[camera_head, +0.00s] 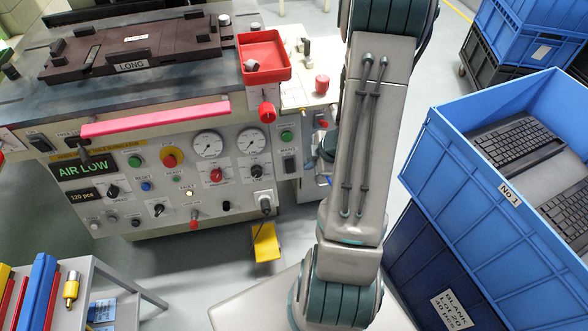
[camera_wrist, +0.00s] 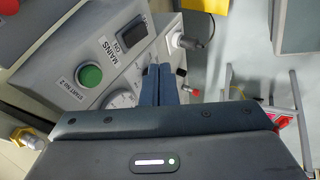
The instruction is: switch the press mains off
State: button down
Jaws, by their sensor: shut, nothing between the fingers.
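The mains switch (camera_wrist: 132,33) is a dark rocker in a grey plate on the press panel, with the words MAINS and ON beside it in the wrist view. In the head view it shows on the right of the panel (camera_head: 290,163), below a green button. My gripper (camera_wrist: 159,72) is shut and empty in the wrist view. Its fingertips appear just below the switch in that picture, beside a gauge that they partly cover. I cannot tell whether they touch the panel. In the head view my arm hides the gripper.
A green START No 2 button (camera_wrist: 89,76) sits close to the switch. A grey knob or plug with a cable (camera_wrist: 186,41) projects on its other side. A red tray (camera_head: 264,58) and a red knob (camera_head: 267,111) are above the panel. Blue crates (camera_head: 455,170) stand at the right.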

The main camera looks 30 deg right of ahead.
jog(key=b, duration=0.6)
send_near(290, 172)
notch_tip(290, 172, down, 4)
jog(key=a, duration=0.2)
jog(key=shift+w+d+f, duration=0.15)
jog(key=shift+w+f, duration=0.1)
jog(key=shift+w, duration=0.4)
jog(key=shift+w+d+f, duration=0.1)
jog(key=shift+w+f, duration=0.1)
jog(key=shift+w, duration=0.4)
